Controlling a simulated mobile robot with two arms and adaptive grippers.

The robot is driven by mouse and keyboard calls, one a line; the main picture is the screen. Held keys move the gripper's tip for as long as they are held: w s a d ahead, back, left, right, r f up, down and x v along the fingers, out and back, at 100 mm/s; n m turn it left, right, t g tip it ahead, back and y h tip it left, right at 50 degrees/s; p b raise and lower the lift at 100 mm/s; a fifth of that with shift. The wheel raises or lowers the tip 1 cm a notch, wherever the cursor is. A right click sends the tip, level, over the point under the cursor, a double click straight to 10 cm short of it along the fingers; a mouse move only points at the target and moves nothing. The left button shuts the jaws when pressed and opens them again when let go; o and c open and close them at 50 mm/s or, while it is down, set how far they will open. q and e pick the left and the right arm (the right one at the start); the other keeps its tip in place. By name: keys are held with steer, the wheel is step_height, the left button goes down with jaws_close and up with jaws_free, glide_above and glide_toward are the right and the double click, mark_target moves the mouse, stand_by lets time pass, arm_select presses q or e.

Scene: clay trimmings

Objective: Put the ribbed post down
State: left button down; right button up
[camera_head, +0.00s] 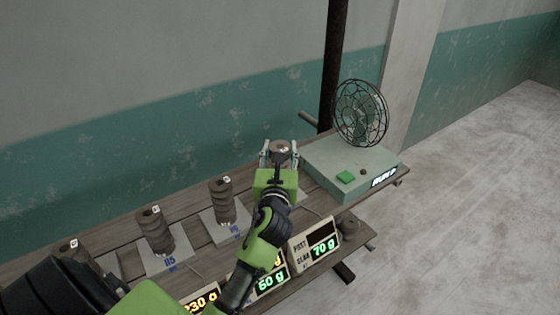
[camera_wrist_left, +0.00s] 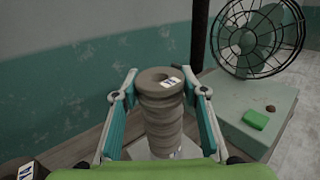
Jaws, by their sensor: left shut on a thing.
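The ribbed post (camera_wrist_left: 160,105) is a brown, stacked-ring clay column with a hole in its top and a small white tag. It stands upright between the fingers of my left gripper (camera_wrist_left: 163,100), which is shut on it. In the head view the post's top (camera_head: 281,149) shows beyond my left gripper (camera_head: 279,155), and its lower part is hidden behind the gripper. A pale plate shows below the post in the wrist view; I cannot tell whether the post touches it. My right gripper is not in view.
Similar ribbed posts stand on grey plates to the left, one (camera_head: 222,199) nearest and another (camera_head: 155,229) farther left. A grey-green box (camera_head: 330,160) with a wire-caged fan (camera_head: 361,113) sits to the right. Lit displays (camera_head: 315,245) line the front of the wooden shelf.

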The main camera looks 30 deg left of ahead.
arm_select(q)
steer(key=shift+w+a+f, duration=0.1)
steer(key=shift+w, duration=0.1)
steer(key=shift+w+f+b, duration=0.15)
steer(key=shift+f+b, duration=0.15)
steer(key=shift+f, duration=1.45)
steer(key=shift+f, duration=0.15)
steer(key=c, duration=1.2)
jaws_free()
steer(key=shift+f, duration=0.1)
steer(key=shift+c, duration=0.2)
